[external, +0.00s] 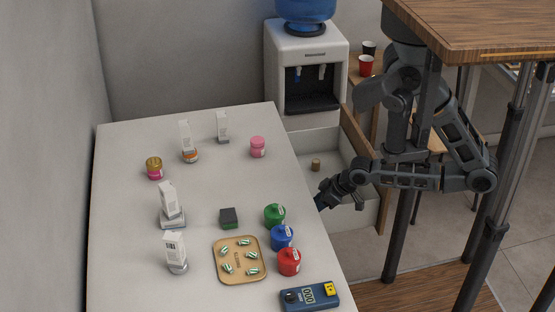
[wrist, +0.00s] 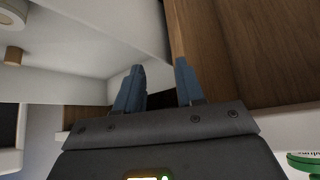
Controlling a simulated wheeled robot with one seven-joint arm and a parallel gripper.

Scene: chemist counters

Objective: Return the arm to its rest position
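My arm reaches from its base at the right toward the counter's right edge in the external view. My gripper (external: 322,201) hangs beside that edge, close to the green jar (external: 274,215) but apart from it. In the wrist view my gripper (wrist: 160,85) shows two blue-grey fingers spread apart with nothing between them. The fingers point toward an open drawer (external: 340,148) with a wooden front, which also fills much of the wrist view (wrist: 100,40).
On the white counter (external: 215,135) stand a blue jar (external: 282,237), a red jar (external: 289,262), a tray (external: 220,275) of capsules, a blue meter (external: 310,297) and several bottles and boxes. A small brown cork-like piece (external: 316,165) lies in the drawer. A wooden tabletop (external: 480,30) overhangs my arm.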

